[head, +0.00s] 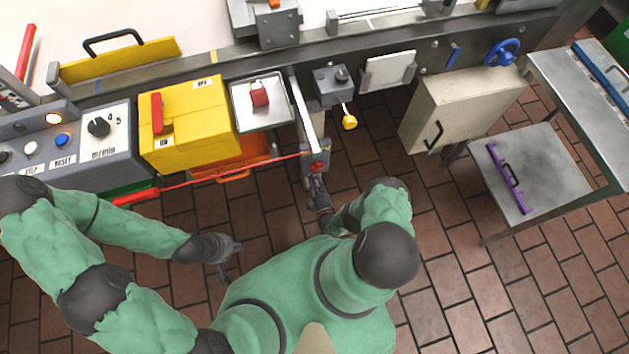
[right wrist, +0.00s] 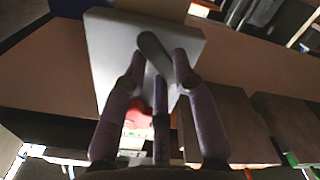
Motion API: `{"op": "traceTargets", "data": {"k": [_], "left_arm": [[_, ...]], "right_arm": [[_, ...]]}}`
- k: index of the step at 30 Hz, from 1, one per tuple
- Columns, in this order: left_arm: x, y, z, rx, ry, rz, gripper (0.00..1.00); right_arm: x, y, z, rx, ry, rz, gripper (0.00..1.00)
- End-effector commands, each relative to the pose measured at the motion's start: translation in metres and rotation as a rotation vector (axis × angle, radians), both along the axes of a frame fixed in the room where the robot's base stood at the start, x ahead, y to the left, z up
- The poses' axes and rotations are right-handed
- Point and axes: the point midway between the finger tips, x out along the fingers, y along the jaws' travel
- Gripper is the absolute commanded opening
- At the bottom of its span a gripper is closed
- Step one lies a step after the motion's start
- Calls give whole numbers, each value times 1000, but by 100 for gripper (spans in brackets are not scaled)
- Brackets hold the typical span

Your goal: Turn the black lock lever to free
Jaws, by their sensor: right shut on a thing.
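In the right wrist view, a dark lever (right wrist: 153,50) stands out from a light grey box (right wrist: 105,45). The fingers of my right gripper (right wrist: 160,75) are closed around the lever, hiding its lower part. In the head view, my right gripper (head: 317,182) is at the front of this small grey box, just below a red part (head: 317,166). The lever itself is hard to make out there. The red part also shows behind the fingers in the right wrist view (right wrist: 138,115). My left gripper (head: 230,258) hangs empty over the floor with its fingers apart.
A yellow ball handle (head: 349,122) juts out right of my right gripper. A cream cabinet (head: 460,105) stands farther right. The tiled floor around my left gripper is clear.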

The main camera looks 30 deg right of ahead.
Motion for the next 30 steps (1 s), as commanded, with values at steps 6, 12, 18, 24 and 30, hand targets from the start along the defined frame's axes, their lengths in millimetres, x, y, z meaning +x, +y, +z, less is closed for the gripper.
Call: {"op": "traceTargets", "data": {"k": [6,12,18,24,30], "left_arm": [[0,0,0,0,0,0,0],[0,0,0,0,0,0,0],[0,0,0,0,0,0,0],[0,0,0,0,0,0,0],[0,0,0,0,0,0,0]], "right_arm": [[0,1,-1,49,-11,1,0],[0,2,-3,165,-39,1,0],[0,3,-4,307,-72,0,0],[1,4,-5,426,-101,0,0],[1,5,-6,504,-119,1,0]]}}
